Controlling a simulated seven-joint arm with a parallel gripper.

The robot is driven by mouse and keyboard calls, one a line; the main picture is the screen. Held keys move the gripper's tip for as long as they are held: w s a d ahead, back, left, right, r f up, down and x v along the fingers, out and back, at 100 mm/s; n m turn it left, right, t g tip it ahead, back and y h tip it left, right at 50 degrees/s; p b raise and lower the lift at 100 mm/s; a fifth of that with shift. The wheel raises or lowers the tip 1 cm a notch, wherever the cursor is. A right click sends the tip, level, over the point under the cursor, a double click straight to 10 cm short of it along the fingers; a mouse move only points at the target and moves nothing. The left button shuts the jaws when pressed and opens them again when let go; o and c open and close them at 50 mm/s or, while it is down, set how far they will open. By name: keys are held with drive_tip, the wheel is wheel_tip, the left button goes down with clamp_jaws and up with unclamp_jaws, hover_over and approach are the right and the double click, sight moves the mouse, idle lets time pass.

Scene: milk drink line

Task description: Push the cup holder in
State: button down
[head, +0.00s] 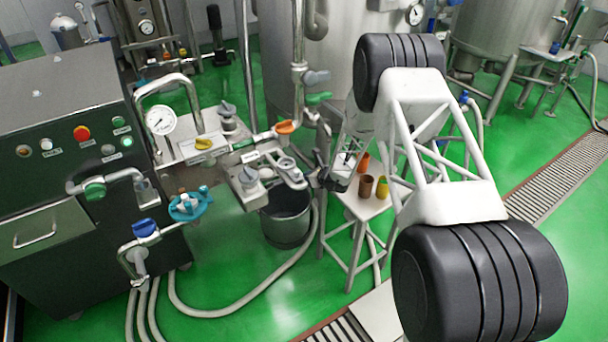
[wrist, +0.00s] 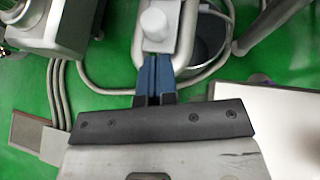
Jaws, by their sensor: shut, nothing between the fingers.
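A metal loop-shaped piece, apparently the cup holder (head: 291,174), sticks out toward the right from the valve plate in the head view. In the wrist view the cup holder (wrist: 184,52) is a pale rounded loop at the top centre, with a light knob on it. My gripper (head: 313,179) is just right of its outer end in the head view. In the wrist view my gripper (wrist: 157,58) has its blue fingers shut and empty, their tips over the near end of the loop. I cannot tell whether they touch it.
A metal bucket (head: 285,222) stands on the floor below. A small white table (head: 365,209) with brown (head: 367,187) and yellow (head: 382,188) cups is to the right. A dark control cabinet (head: 60,130) is at the left, and hoses lie on the green floor.

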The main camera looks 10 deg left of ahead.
drive_tip(key=v, duration=1)
drive_tip(key=shift+s+d, duration=0.2)
drive_tip(key=shift+d, duration=0.15)
drive_tip(key=s+d+r+n+g, duration=0.1)
drive_tip(key=s+d+r+n, duration=0.3)
drive_tip(key=s+r, duration=0.5)
drive_tip(key=s+d+r+n+g+h, duration=0.15)
drive_tip(key=s+d+r+n, duration=0.3)
drive_tip(key=r, duration=0.75)
drive_tip(key=s+d+r+n+g, duration=0.25)
drive_tip(key=s+r+n, duration=0.35)
drive_tip(key=r, duration=0.5)
drive_tip(key=s+d+r+n+h, duration=0.3)
drive_tip(key=s+d, duration=0.3)
drive_tip(key=s, duration=0.5)
drive_tip(key=s+d+r+n+t+h, duration=0.1)
drive_tip(key=s+d+r+n+h, duration=0.2)
drive_tip(key=s+d, duration=0.4)
drive_tip(key=s+d+r+n+h, duration=0.3)
drive_tip(key=s+d, duration=0.4)
drive_tip(key=s, duration=0.9)
drive_tip(key=shift+s+r+t, duration=0.3)
drive_tip(key=shift+s+r, duration=0.05)
drive_tip(key=shift+r, duration=0.45)
